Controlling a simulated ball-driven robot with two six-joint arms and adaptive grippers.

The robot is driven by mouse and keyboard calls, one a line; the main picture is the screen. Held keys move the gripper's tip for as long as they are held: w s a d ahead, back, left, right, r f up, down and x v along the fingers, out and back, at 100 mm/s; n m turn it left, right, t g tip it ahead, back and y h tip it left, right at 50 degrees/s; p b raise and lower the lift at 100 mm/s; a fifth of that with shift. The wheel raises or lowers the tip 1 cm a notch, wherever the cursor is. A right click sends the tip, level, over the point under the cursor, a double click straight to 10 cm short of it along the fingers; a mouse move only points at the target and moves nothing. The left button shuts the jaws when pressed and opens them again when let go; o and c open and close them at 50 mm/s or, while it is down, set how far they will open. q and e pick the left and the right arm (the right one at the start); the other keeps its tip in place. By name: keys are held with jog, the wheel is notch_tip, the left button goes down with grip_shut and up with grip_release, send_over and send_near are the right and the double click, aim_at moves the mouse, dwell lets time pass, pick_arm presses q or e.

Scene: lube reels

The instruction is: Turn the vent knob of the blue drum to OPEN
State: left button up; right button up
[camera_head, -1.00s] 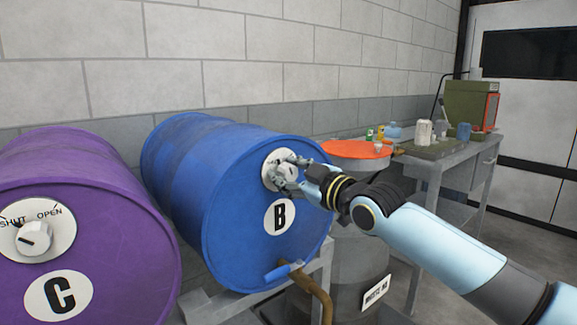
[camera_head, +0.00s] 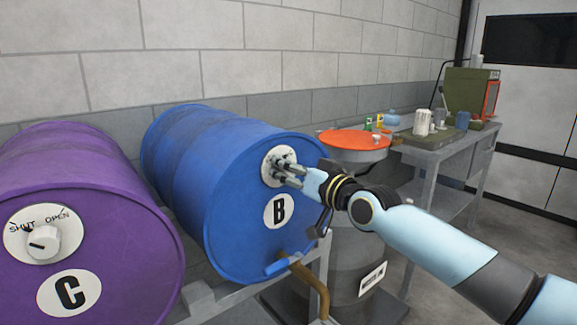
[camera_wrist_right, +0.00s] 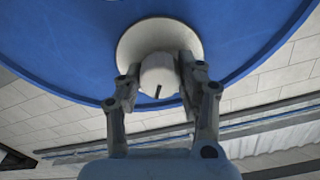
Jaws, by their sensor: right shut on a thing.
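The blue drum (camera_head: 240,200), labelled B, lies on its side on a stand in the middle of the head view. Its round white vent dial (camera_head: 279,166) is on the upper part of its end face. My right gripper (camera_head: 284,171) is at this dial. In the right wrist view, the pale vent knob (camera_wrist_right: 159,76) sits between the two fingers of my right gripper (camera_wrist_right: 158,84), which are shut on it. A dark pointer line shows on the knob's face. The dial's lettering is hidden or too small to read. My left gripper is not in view.
A purple drum (camera_head: 80,215), labelled C, lies to the left with its own SHUT/OPEN dial (camera_head: 43,236). Below the blue drum is a brown tap pipe (camera_head: 312,284). A grey bin with an orange top (camera_head: 355,139) and a workbench (camera_head: 470,140) with cans stand right.

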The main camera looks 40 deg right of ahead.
jog(key=shift+f+m, duration=0.1)
jog(key=shift+m, duration=1.1)
jog(key=o, duration=1.1)
jog(key=shift+o, duration=0.2)
notch_tip(320, 180, up, 10)
jog(key=shift+r, duration=0.1)
